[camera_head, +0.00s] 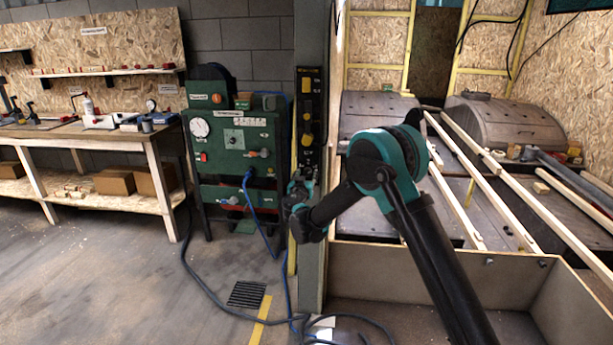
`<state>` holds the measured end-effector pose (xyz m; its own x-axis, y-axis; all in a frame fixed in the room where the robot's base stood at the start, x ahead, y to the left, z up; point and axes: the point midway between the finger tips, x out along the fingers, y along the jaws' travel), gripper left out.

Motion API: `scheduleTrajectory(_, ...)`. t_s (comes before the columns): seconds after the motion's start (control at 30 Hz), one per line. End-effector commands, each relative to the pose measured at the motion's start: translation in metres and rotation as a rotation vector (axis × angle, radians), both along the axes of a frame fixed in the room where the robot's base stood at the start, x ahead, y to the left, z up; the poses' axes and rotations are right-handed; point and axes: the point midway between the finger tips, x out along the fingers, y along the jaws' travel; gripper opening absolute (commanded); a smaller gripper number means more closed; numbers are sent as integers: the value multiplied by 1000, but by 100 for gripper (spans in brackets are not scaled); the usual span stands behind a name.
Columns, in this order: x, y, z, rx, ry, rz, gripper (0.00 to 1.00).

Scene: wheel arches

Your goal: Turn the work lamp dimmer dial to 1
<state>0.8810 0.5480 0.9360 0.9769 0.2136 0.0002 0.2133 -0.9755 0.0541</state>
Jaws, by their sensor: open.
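A narrow black panel (312,95) with several yellow controls is fixed to the upright post in the middle. A round yellow control (306,140) shows low on it, just above my gripper. I cannot tell which control is the work lamp dimmer dial, and its marks are too small to read. My gripper (303,178) is open in front of the lower end of the panel. It hides part of the panel and post behind it. I cannot tell whether it touches anything.
A green machine (235,135) with a white round dial (200,128) stands left of the post. A workbench (90,135) is at the left. Wooden beams (485,180) and wheel arches (505,122) fill the right. Blue hoses and dark cables cross the floor.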

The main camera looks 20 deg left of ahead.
Motion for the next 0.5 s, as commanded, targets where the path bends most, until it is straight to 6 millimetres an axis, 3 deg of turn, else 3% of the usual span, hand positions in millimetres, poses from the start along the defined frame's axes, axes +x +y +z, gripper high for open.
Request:
scheduleTrajectory(0.2,0,0,0,0,0,0,48)
scheduleTrajectory(0.5,0,0,0,0,0,0,11)
